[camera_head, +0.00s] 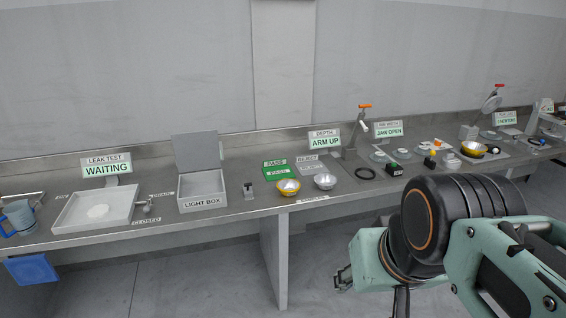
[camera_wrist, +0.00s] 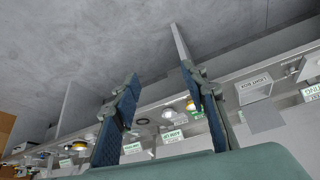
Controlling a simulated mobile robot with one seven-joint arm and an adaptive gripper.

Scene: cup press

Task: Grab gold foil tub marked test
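A gold foil tub (camera_head: 288,187) stands on the steel counter in front of the green PASS mat. A silver tub (camera_head: 325,181) stands just to its right. Another gold tub (camera_head: 474,149) sits far along the counter at the right. I cannot read a test mark on either gold tub. My gripper (camera_head: 343,278) is low in front of the counter, well apart from the tubs. In the wrist view my gripper (camera_wrist: 160,84) has its two fingers spread with nothing between them. A gold tub (camera_wrist: 190,104) shows there, partly hidden by the right finger.
A black ring (camera_head: 365,173) and a depth gauge stand (camera_head: 350,152) are right of the tubs. Floor before the counter is clear.

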